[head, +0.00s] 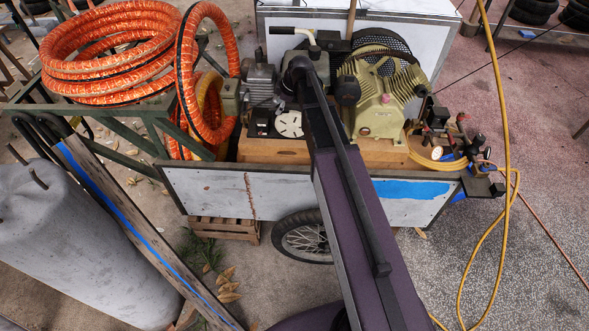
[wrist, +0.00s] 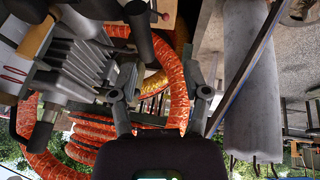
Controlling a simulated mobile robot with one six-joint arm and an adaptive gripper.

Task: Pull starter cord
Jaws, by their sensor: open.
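A small grey finned engine (head: 261,86) sits on the cart, left of my arm in the head view. A pale round disc (head: 289,124) is low beside it. In the wrist view grey fins (wrist: 80,58) fill the left side, close to my gripper. My gripper (wrist: 160,88) is open, with its fingers apart and nothing held between them. In the head view my arm hides part of the engine, and the fingers cannot be made out. A small red piece (wrist: 165,16) shows on a beige surface at the top of the wrist view. I cannot clearly identify the starter cord or its handle.
A beige compressor pump (head: 388,104) stands on the cart (head: 213,188), right of my arm. A grey tank (head: 75,235) is at lower left. A yellow hose (head: 503,110) hangs at the right.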

